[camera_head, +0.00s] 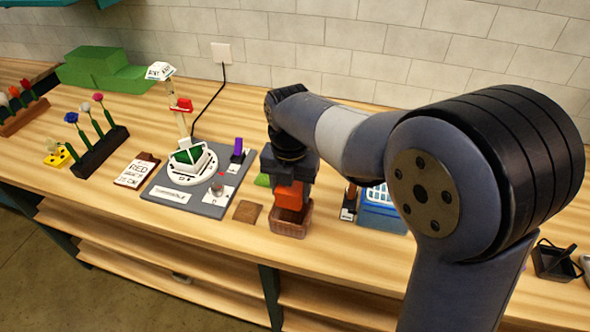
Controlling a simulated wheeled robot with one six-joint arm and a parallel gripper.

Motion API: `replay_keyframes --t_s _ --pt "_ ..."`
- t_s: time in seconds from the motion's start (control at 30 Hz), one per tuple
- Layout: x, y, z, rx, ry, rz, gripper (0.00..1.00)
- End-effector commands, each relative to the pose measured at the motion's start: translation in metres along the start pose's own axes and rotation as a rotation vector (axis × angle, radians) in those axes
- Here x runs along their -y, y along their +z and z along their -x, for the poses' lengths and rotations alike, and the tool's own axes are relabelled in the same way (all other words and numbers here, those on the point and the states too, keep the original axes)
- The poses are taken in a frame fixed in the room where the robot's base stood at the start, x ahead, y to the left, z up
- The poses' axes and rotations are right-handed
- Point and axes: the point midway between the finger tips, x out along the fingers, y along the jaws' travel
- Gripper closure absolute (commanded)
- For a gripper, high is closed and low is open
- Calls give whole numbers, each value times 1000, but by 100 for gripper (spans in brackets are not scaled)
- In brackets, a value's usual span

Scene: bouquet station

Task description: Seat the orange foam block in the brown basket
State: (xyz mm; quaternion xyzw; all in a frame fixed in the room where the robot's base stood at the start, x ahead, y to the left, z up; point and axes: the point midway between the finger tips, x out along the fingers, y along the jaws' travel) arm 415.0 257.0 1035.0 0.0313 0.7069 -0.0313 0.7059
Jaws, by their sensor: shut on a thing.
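The orange foam block (289,195) is upright between the fingers of my gripper (288,182), near the front middle of the counter. My gripper points down and is shut on the block. The brown basket (290,228) is directly below, and the block's lower part is at or inside its rim. I cannot tell whether the block touches the basket's floor. My gripper hides the block's top and part of the basket's back.
A grey board (160,196) with a white round stand lies left of the basket. A small brown square (248,211) lies close to the basket's left. A blue crate (383,215) stands to the right, partly behind my arm. The counter's front edge is close.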

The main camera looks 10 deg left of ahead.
Motion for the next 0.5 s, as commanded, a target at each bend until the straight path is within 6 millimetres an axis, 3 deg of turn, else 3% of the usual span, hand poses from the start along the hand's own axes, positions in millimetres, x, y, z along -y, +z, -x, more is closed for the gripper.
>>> replay_keyframes --t_s 0.5 --pt "0 0 -28 0 0 -1 78"
